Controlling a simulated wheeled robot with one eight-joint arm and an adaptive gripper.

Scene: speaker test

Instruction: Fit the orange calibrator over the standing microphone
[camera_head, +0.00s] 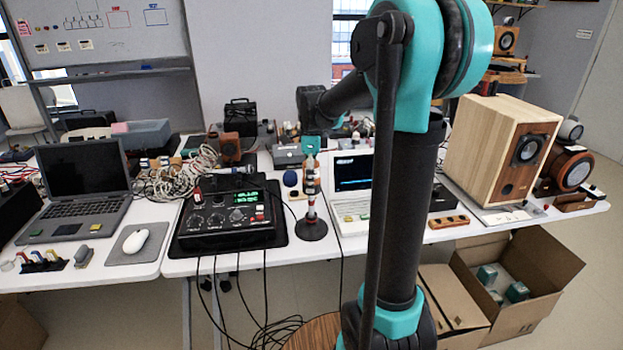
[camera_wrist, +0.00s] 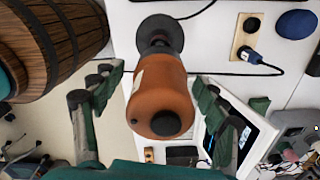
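The orange calibrator (camera_wrist: 160,92) is in the middle of the wrist view, its black-knobbed end towards the camera. A black round base (camera_wrist: 160,30) and neck show beyond it, in line with it. The calibrator hides any microphone there; I cannot tell how far it sits over one. My gripper (camera_wrist: 154,79) has one finger on each side of the calibrator, with gaps visible, so it looks open. In the head view, my gripper (camera_head: 311,168) is above the black stand base (camera_head: 311,230) on the table; details between them are too small to tell.
A black meter box (camera_head: 228,212) stands left of the stand, and a white computer (camera_head: 352,195) close to its right. A blue dome (camera_wrist: 297,24) and a wooden socket block (camera_wrist: 246,38) lie nearby. A wooden barrel (camera_wrist: 50,40) is beyond the table's front edge.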

